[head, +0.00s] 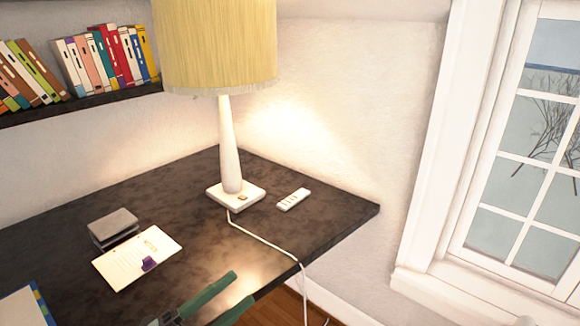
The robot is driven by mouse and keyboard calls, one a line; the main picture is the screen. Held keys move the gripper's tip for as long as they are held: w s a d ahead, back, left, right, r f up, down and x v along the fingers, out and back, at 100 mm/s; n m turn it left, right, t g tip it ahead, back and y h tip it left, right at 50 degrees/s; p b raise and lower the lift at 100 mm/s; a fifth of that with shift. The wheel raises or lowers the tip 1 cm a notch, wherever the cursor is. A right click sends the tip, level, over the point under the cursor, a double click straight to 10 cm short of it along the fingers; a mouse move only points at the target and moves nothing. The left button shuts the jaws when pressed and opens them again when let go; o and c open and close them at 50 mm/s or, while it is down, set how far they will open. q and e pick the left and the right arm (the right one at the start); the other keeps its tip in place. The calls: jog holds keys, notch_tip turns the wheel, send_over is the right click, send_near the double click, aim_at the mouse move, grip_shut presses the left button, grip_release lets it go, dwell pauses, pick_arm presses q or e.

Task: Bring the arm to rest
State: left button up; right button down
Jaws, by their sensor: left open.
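My left gripper (243,287) shows at the bottom of the head view, with its two green fingers pointing up and to the right. The fingers are apart, with nothing between them. It is in front of the dark desk (90,285), near the desk's front edge. I cannot tell its exact height relative to the desk top. My right gripper is not in view.
A lit lamp (230,150) stands on the desk, its cord (270,244) running over the front edge. A white remote (294,199), a grey box (113,224) and a paper (125,264) with a purple item (149,264) lie there. Books line a shelf (75,107).

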pick_arm(q)
jog(key=s+a+f+n+t+y+p, duration=0.1)
jog(key=a+f+n+y, duration=0.3)
jog(key=f+n+y, duration=0.35)
jog(key=s+a+f+n+t+y+p, duration=0.1)
jog(key=a+f+n+y, duration=0.3)
jog(key=f+n, duration=0.55)
jog(key=s+f+n+g+y+p, duration=0.1)
jog(key=s+f+n+g+y, duration=0.2)
jog(key=s+f+g, duration=0.3)
jog(key=s+f+n, duration=0.1)
jog(key=s+f, duration=0.4)
jog(key=f, duration=0.1)
jog(key=shift+s+d+f+n, duration=0.3)
jog(key=shift+s+d, duration=0.05)
jog(key=shift+d, duration=0.05)
